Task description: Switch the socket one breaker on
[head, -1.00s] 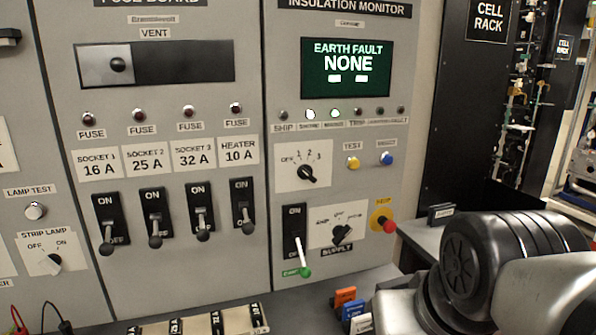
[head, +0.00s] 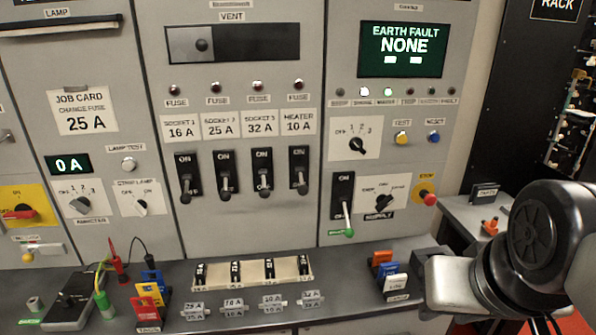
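The socket 1 breaker (head: 186,163) is the leftmost of a row of black breakers on the grey fuse board, under the label "SOCKET 1 16 A" (head: 181,125). Its grey lever (head: 186,195) points down, away from the ON mark at the top, over the OFF mark. The other breakers, socket 2 (head: 224,163), socket 3 (head: 262,161) and heater (head: 299,158), also have their levers down. Part of my arm shows at the lower right, well away from the breaker. I cannot make out my gripper's fingers.
A bench (head: 350,285) runs below the panels. On it are a fuse tray (head: 215,281), coloured cards (head: 383,262), test leads and a meter box (head: 75,300). A green-tipped lever (head: 347,220) sticks out right of the breakers. The space before the breakers is clear.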

